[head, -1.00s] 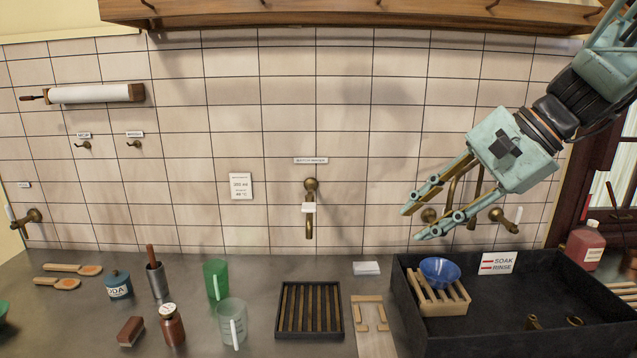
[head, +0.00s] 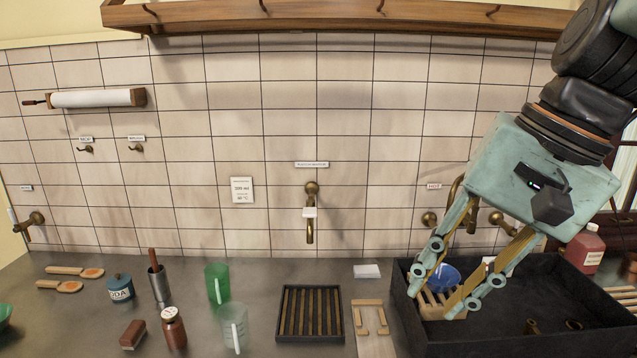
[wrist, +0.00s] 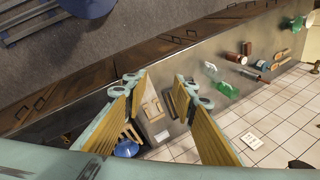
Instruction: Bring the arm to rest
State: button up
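My gripper (head: 437,298) is open, its two fingers spread apart with nothing seen between them. In the head view it hangs at the right, tilted down and to the left, in front of the black sink. It also shows in the wrist view (wrist: 158,88), where the gap between the fingers is empty. In the head view the fingers partly hide a blue bowl (head: 446,275) on a wooden rack (head: 428,306) in the sink. I cannot tell how far the fingers are from them. The bowl also shows beside the left finger in the wrist view (wrist: 126,149).
The black sink (head: 402,310) is at the right, with brass taps above it. A dark slatted tray (head: 310,312), a green cup (head: 216,282), a clear beaker (head: 234,325) and a brown jar (head: 173,328) stand on the counter. A wooden shelf (head: 350,20) runs along the wall above.

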jog(key=s+d+n+h, duration=0.1)
jog(key=s+d+n, duration=0.1)
jog(key=s, duration=0.4)
jog(key=s+d+n+t+h+p, duration=0.1)
jog(key=s+d+n+h, duration=0.1)
jog(key=s, duration=0.5)
jog(key=shift+f+n+t, duration=0.3)
jog(key=shift+f+n, duration=0.05)
jog(key=shift+n, duration=0.45)
